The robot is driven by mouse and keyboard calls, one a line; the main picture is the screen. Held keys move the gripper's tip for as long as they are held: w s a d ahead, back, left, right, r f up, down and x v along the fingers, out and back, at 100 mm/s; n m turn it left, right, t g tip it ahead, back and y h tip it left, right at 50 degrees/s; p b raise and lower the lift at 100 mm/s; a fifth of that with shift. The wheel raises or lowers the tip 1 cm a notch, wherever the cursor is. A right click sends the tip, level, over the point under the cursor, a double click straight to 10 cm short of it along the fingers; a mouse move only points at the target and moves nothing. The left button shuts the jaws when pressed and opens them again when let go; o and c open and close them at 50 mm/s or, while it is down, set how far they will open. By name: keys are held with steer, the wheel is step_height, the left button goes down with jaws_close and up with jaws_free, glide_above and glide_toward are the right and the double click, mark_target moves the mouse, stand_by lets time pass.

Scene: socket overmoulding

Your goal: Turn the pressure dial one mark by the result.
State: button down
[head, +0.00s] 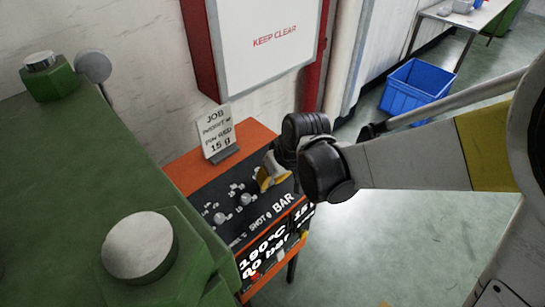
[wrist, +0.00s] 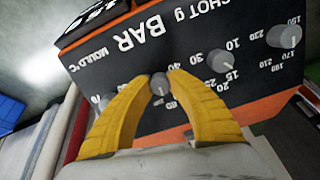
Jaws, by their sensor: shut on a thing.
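The pressure dial (wrist: 160,87) is a small grey round knob on the black sloping panel (head: 195,196), by the word BAR and the marks 30 and 40. My gripper (wrist: 159,78) is shut on it, with one yellow finger on each side. In the head view my gripper (head: 270,178) is at the panel's right part, and its fingers hide the dial. The dial's pointer is too small to read. The orange-framed display (head: 275,250) below reads 190°C and a bar value whose first digit is unclear.
Other knobs sit beside it: the shot knob (wrist: 220,61) and a temperature knob (wrist: 286,37). A job card (head: 217,134) showing 15 g stands behind the panel. A green machine (head: 60,170) fills the left. A blue crate (head: 415,90) stands on the floor.

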steer(key=m, duration=0.3)
steer(key=shift+m, duration=2)
steer(key=c, duration=1.2)
jaws_free()
steer(key=v, duration=1.2)
steer(key=shift+w+d, duration=0.1)
steer(key=shift+d, duration=0.1)
